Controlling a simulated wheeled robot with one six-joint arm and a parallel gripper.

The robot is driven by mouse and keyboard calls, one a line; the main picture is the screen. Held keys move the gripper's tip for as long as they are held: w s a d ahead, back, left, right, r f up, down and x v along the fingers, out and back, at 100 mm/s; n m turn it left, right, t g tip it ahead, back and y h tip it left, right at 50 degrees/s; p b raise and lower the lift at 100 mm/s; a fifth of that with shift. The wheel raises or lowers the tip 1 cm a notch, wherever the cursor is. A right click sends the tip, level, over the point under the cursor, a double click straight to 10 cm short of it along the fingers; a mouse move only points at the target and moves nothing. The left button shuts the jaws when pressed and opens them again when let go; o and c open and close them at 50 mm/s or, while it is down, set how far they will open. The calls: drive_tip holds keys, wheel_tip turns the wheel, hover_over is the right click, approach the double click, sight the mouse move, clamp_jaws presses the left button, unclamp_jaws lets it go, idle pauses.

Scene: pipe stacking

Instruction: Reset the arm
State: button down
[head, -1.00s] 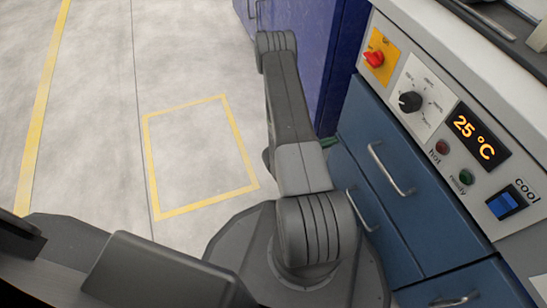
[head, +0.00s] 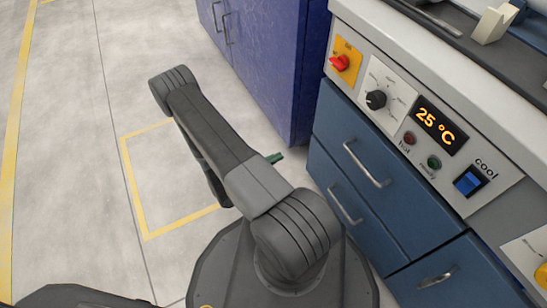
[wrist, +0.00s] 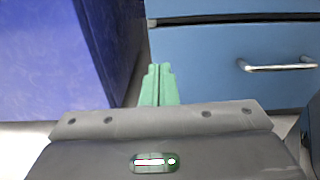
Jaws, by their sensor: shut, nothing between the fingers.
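My gripper shows in the wrist view (wrist: 158,72) with its two green fingers together and nothing between them. It points toward the gap between a purple cabinet and a blue drawer unit. In the head view only a small green tip of my gripper (head: 275,158) shows past my arm. The rest of my gripper is hidden behind the arm. My arm is bent above my base, its elbow toward the upper left.
The blue drawer unit (head: 335,155) stands close at the right, with metal handles and a control panel (head: 395,110) reading 25 °C. The purple cabinet (head: 272,70) stands behind. Open floor with a yellow marked rectangle (head: 135,190) lies to the left.

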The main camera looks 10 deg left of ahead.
drive_tip(key=shift+s+a, duration=0.15)
drive_tip(key=shift+a, duration=0.05)
idle(0.3)
